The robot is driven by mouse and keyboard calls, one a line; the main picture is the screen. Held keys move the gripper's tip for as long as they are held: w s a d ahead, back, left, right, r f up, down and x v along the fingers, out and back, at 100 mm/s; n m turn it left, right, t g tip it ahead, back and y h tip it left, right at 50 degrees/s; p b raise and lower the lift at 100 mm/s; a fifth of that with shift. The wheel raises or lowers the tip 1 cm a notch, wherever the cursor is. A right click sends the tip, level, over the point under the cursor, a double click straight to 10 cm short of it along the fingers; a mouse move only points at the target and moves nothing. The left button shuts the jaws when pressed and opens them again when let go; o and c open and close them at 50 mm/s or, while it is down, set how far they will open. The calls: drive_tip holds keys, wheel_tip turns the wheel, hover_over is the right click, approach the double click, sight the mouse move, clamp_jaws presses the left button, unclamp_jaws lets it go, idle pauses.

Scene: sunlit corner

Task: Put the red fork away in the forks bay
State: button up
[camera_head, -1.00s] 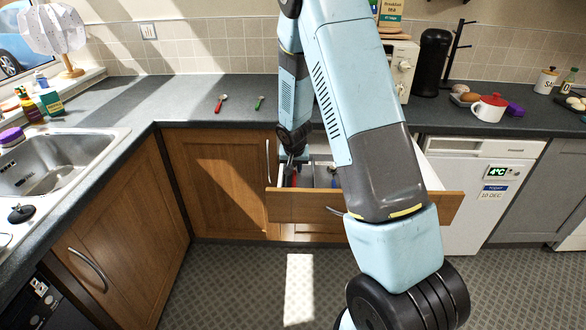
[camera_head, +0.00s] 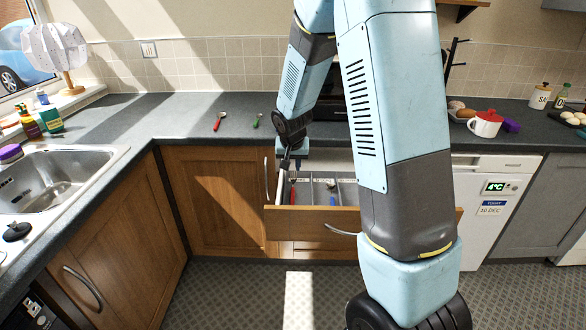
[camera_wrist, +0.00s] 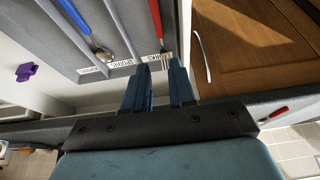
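The red fork (camera_wrist: 156,20) lies in a bay of the open drawer, its metal tines pointing toward my gripper. Its red handle also shows in the head view (camera_head: 293,193), in the drawer's left bay. A label at that bay's end is partly covered by the fork and a finger. My gripper (camera_wrist: 159,68) is open over the near part of this bay, its fingertips on either side of the tines and apart from them. In the head view my gripper (camera_head: 287,163) is at the drawer's left end, its fingers small and dark.
A blue-handled spoon (camera_wrist: 82,20) lies in the neighbouring bay, past a divider. The drawer front (camera_head: 310,222) stands out from the cabinets. A red-handled spoon (camera_head: 219,121) and a green-handled one (camera_head: 257,120) lie on the counter.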

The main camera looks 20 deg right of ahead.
drive_tip(key=s+d+r+n, duration=0.1)
drive_tip(key=s+d+r, duration=0.1)
drive_tip(key=s+r, duration=1.25)
drive_tip(key=s+r+n, duration=0.1)
drive_tip(key=s+r, duration=0.2)
drive_tip(key=s, duration=0.3)
drive_tip(key=s+r+y, duration=0.1)
drive_tip(key=s+r, duration=0.2)
drive_tip(key=s, duration=0.3)
drive_tip(key=s+a+r+n+t, duration=0.1)
drive_tip(key=s+r, duration=0.2)
drive_tip(key=s, duration=0.3)
drive_tip(key=shift+s+n, duration=0.15)
drive_tip(key=shift+n, duration=0.15)
